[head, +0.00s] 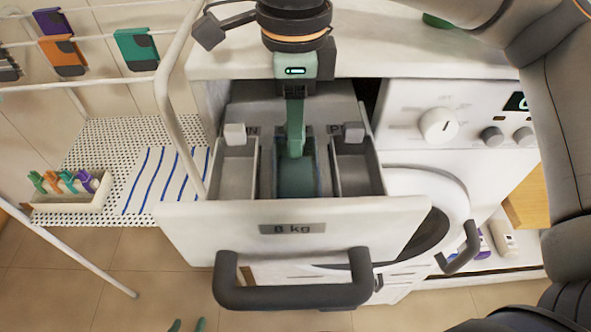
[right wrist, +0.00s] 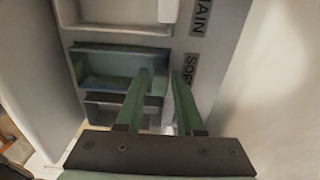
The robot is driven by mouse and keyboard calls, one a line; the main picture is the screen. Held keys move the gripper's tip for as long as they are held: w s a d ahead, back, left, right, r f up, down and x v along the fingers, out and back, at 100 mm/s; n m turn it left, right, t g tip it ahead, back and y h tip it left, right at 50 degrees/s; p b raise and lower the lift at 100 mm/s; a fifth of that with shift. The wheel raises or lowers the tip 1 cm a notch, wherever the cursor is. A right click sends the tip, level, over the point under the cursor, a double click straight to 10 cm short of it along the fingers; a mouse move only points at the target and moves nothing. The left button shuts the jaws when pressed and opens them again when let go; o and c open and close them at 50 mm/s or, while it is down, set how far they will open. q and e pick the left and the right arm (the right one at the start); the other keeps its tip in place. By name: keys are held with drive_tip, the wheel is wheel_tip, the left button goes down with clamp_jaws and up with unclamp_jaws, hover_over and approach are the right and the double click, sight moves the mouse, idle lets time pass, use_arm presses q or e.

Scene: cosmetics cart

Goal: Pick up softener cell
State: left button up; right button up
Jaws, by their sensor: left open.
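The softener cell is the teal tray (head: 298,178) in the middle slot of the pulled-out drawer (head: 180,222). It also shows in the right wrist view (right wrist: 105,63), beside a label partly reading "SOF". My right gripper (head: 295,150) points down over the back end of this cell. In the right wrist view its two green fingers (right wrist: 163,75) are apart, near the cell's label end. Whether they touch the cell I cannot tell.
The drawer has a dark handle (head: 292,294). A wire cart with a small bin (head: 72,199) stands left; washer knobs (head: 438,125) are right.

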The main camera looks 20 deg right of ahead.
drive_tip(key=shift+c, duration=0.3)
clamp_jaws()
idle(1.0)
